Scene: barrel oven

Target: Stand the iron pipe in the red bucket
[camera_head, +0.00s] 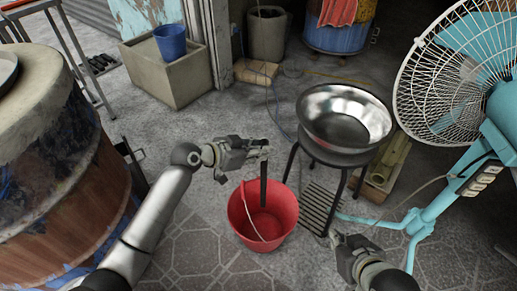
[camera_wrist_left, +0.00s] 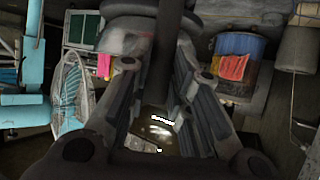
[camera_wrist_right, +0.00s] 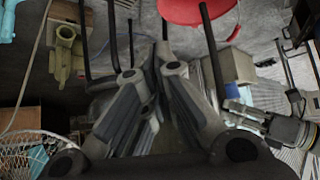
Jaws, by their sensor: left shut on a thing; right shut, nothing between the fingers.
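The red bucket (camera_head: 284,222) stands upright on the floor in the middle of the head view, its wire handle across its mouth. Its edge also shows at the top of the right wrist view (camera_wrist_right: 190,12). My left gripper (camera_head: 263,151) is above the bucket, shut on the dark iron pipe (camera_head: 263,180). The pipe hangs upright, its lower end within the bucket's mouth; I cannot tell whether it touches the bottom. The pipe runs between the fingers in the left wrist view (camera_wrist_left: 165,55). My right gripper (camera_head: 334,238) is shut and empty, right of the bucket.
A black stool with a metal bowl (camera_head: 345,118) stands just right of and behind the bucket. A turquoise fan (camera_head: 455,85) is at the right. A large barrel (camera_head: 60,170) is at the left. A blue bucket (camera_head: 170,41) sits on a planter behind. Paved floor is clear in front.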

